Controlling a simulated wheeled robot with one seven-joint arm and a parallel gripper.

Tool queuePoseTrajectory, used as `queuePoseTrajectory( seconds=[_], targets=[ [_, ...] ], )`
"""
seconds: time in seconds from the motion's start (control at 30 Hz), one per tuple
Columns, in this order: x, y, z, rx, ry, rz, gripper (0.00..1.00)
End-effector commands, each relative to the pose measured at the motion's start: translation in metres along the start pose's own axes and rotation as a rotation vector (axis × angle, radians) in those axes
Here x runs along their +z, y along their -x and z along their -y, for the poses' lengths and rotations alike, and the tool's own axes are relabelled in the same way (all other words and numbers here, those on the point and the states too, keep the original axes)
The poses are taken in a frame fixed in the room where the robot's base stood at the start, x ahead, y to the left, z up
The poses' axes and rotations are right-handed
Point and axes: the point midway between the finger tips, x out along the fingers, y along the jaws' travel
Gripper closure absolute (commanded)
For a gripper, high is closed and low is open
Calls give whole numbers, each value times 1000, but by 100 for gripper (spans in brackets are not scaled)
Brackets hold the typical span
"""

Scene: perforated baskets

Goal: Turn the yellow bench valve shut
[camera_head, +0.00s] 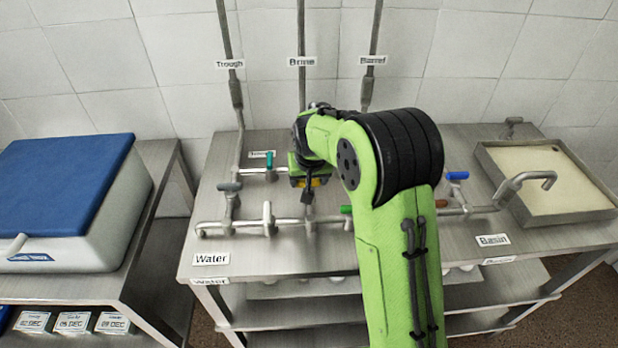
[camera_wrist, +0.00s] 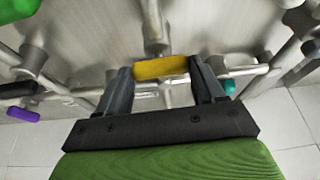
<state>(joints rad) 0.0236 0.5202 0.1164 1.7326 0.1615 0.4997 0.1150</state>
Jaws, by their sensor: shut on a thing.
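The yellow bench valve's handle (camera_wrist: 160,68) shows in the wrist view as a short yellow bar lying left to right between my fingers. My gripper (camera_wrist: 163,80) is shut on it, with one finger at each end of the bar. Metal pipes meet around the valve beneath the handle. In the head view only a little of the yellow handle (camera_head: 315,182) shows under my gripper (camera_head: 305,188); my arm hides part of the valve and the pipes behind it.
A teal valve (camera_head: 269,160) is close on the left. A green handle (camera_head: 347,209), a blue handle (camera_head: 457,176) and a basin (camera_head: 545,180) are to the right. The Water pipe (camera_head: 240,227) runs along the bench front. A blue-lidded box (camera_head: 65,185) stands far left.

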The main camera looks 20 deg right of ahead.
Motion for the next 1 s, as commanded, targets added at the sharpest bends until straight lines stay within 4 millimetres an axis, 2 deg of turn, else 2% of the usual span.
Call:
queuePoseTrajectory(
  seconds=[0.67,0.7,0.83,1.0],
  targets=[
    [-1,1,0,22,-56,-2,62],
    [-1,1,0,22,-55,-2,27],
    [-1,0,0,22,-54,-1,7],
    [0,0,0,22,-54,0,6]
  ],
)
